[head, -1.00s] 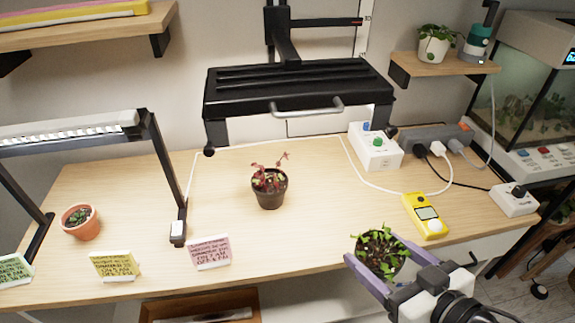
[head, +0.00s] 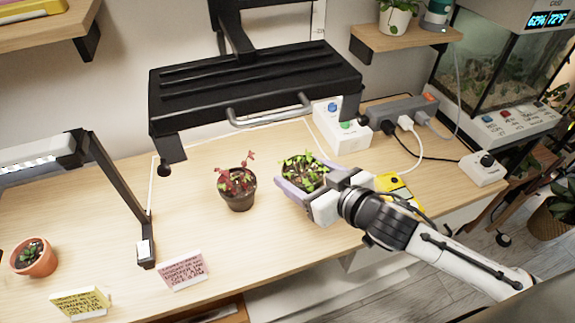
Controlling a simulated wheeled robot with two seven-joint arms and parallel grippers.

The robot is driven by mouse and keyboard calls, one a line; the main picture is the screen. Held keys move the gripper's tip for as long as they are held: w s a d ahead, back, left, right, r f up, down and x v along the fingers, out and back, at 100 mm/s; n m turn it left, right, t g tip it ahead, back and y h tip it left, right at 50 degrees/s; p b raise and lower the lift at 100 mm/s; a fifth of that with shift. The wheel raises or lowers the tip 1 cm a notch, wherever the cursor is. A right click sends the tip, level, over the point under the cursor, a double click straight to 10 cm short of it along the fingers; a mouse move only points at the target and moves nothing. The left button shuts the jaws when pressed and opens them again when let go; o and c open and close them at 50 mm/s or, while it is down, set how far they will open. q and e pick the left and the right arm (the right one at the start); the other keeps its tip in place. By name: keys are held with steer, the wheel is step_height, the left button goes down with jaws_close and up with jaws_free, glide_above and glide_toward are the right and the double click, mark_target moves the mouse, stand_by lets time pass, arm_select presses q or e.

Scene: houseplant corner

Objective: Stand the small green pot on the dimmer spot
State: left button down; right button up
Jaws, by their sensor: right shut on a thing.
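My right gripper (head: 308,187) is shut on a pot of green seedlings (head: 304,170). The fingers hide most of the pot's wall, so its colour is hard to tell. The held pot is over the table, right of a dark pot with a red plant (head: 238,190) and in front of the black lamp hood. I cannot tell whether its base touches the table. A terracotta pot (head: 34,258) stands at the left, by the lit lamp (head: 40,155). The black lamp (head: 255,85) hangs over the middle. Which spot is dimmer is not clear. My left gripper is not in view.
A yellow meter (head: 398,187) lies partly behind my right arm. A white control box (head: 340,127), a power strip (head: 400,110) with cables and a dial box (head: 483,168) stand at the right. Pink (head: 183,268) and yellow (head: 82,301) notes stand at the front edge.

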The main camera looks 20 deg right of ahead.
mark_target(292, 161)
steer(key=w, duration=0.1)
steer(key=w+a, duration=0.1)
steer(key=w, duration=0.3)
steer(key=shift+w+a, duration=0.2)
steer(key=shift+a, duration=0.15)
step_height(292, 161, down, 4)
steer(key=shift+r+p, duration=0.25)
steer(key=shift+p, duration=0.1)
steer(key=shift+f, duration=0.15)
steer(key=o, duration=1.2)
